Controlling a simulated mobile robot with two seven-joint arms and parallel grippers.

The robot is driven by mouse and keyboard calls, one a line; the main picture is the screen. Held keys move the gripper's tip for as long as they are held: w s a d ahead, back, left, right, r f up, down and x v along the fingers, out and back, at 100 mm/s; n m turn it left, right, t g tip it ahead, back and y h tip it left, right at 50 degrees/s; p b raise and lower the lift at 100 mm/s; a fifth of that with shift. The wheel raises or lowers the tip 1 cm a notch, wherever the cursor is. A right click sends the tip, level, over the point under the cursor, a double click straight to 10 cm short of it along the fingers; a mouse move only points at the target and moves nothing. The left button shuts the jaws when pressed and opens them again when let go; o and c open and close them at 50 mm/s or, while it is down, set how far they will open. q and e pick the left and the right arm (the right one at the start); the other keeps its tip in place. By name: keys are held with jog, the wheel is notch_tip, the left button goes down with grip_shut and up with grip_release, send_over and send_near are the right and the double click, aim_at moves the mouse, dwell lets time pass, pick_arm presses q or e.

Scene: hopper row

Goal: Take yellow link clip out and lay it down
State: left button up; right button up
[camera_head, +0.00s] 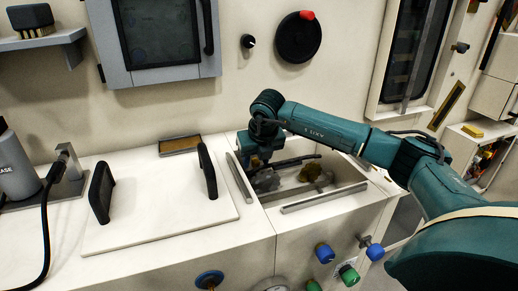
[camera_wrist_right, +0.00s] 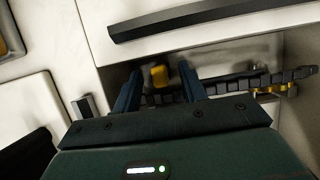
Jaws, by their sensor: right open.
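My right gripper (camera_head: 260,162) reaches down into the left end of an open hopper (camera_head: 325,197) set in the white counter. In the right wrist view its two dark fingers (camera_wrist_right: 160,67) are apart. A small yellow piece (camera_wrist_right: 159,76), which looks like the link clip, shows between the fingers. I cannot tell whether they touch it. A dark segmented chain (camera_wrist_right: 240,84) runs right from beside it, with more yellow (camera_wrist_right: 278,89) under its right part. In the head view the chain (camera_head: 297,160) lies across the hopper. My left gripper is out of view.
Grey lumps and a brownish-yellow lump (camera_head: 311,172) lie in the hopper. A white lid with two black handles (camera_head: 208,171) covers the counter to the left. Blue and green knobs (camera_head: 325,253) stick out of the front. A grey bottle (camera_head: 15,165) stands far left.

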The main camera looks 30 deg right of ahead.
jog(key=shift+x, duration=0.85)
jog(key=shift+c, duration=0.2)
grip_shut()
